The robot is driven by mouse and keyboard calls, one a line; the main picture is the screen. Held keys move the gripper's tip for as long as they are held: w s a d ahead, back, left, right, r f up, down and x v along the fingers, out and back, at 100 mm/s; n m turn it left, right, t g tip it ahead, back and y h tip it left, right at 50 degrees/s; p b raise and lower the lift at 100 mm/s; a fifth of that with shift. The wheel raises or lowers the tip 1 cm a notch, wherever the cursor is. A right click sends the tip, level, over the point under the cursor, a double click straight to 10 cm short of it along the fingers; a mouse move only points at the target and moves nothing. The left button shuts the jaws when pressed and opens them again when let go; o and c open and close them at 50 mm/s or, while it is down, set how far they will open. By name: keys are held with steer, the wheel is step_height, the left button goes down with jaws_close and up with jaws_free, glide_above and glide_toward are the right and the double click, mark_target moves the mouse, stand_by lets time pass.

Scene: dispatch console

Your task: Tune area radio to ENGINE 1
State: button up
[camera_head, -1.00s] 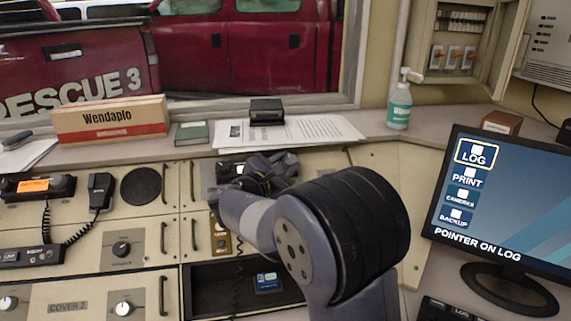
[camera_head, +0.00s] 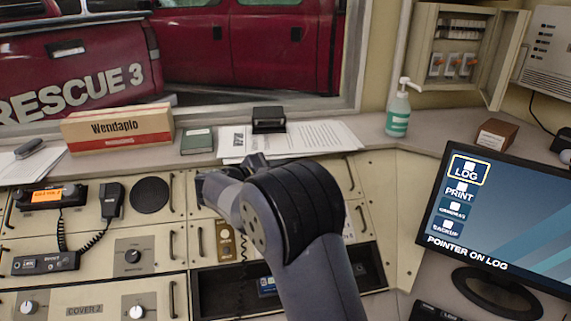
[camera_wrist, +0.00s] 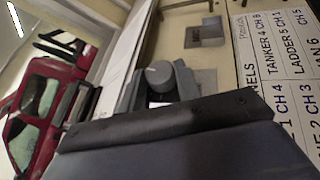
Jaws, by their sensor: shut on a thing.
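In the wrist view a round grey knob (camera_wrist: 160,75) sits between the dark fingers of my gripper (camera_wrist: 158,84), which is shut on it. A small pale patch shows just below the knob; no channel reading is legible. In the head view my arm covers the knob, the radio front and most of my gripper. A white channel list (camera_wrist: 285,70) lies to the right of the gripper in the wrist view. It reads in part "TANKER 4 CH 6", "LADDER 5 CH 1" and "1 CH 4"; the ENGINE name is cut off or hidden.
At left stand a radio unit with an orange display (camera_head: 47,196), a hand microphone (camera_head: 111,200) and a round speaker (camera_head: 150,195). An open dark recess (camera_head: 215,292) lies below my arm. A monitor (camera_head: 500,215) stands at right. Papers (camera_head: 320,138) lie on the ledge behind.

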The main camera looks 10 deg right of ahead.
stand_by(0.3)
steer(key=o, duration=1)
steer(key=shift+c, duration=0.2)
steer(key=v, duration=1)
steer(key=shift+s+a, duration=0.2)
steer(key=shift+a, duration=0.15)
steer(key=shift+d+r, duration=0.1)
steer(key=x, duration=1)
steer(key=shift+w+d, duration=0.15)
steer(key=shift+w+d+f+b, duration=0.1)
steer(key=shift+d+f+b, duration=0.1)
steer(key=shift+b, duration=0.1)
steer(key=shift+r+t, duration=0.1)
steer(key=shift+t, duration=0.2)
